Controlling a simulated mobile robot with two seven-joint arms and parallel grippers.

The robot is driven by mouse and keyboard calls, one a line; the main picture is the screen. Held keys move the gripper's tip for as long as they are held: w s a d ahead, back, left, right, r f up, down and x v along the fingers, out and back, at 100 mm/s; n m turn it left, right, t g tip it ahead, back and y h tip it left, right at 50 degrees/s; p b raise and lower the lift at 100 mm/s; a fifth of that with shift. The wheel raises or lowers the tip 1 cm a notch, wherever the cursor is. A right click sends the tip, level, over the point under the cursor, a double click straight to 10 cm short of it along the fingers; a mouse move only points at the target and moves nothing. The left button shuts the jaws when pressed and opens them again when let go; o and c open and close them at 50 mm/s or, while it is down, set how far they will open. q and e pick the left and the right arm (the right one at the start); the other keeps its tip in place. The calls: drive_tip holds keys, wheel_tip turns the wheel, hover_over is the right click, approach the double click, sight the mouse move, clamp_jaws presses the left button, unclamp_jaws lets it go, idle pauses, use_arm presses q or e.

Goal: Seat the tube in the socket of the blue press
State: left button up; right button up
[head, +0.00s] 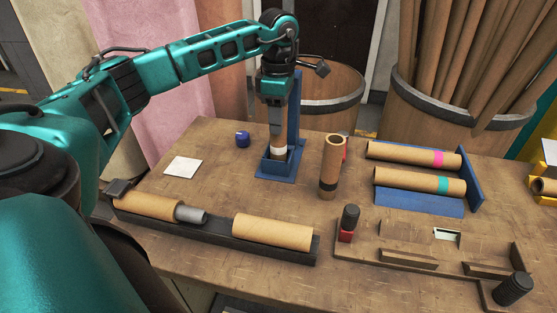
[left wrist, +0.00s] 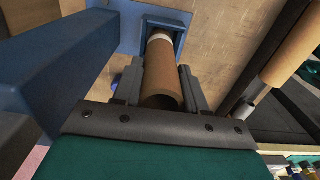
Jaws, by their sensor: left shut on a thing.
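The blue press (head: 297,115) stands near the back of the table, with an upright post and a low square socket (head: 262,167) at its foot. My left gripper (head: 277,126) points straight down over the socket, shut on a brown cardboard tube with a white band (head: 278,143). The tube looks upright. In the left wrist view the tube (left wrist: 163,75) lies between the two fingers of the gripper (left wrist: 160,88), and its far end past the white band is within the blue socket walls (left wrist: 148,24). I cannot tell whether it touches the bottom. My right gripper is not in view.
A brown tube with a black band (head: 331,165) stands right of the press. A small blue object (head: 242,138) and white card (head: 183,167) lie left. A black rack (head: 305,255) holds tubes in front; a blue rack (head: 470,180) holds two tubes at right.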

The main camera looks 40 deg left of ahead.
use_arm(q)
drive_tip(key=shift+f+b, duration=0.7)
drive_tip(key=shift+f, duration=0.6)
idle(0.8)
drive_tip(key=o, duration=1.3)
wheel_tip(320, 180, up, 13)
drive_tip(key=shift+p, duration=0.65)
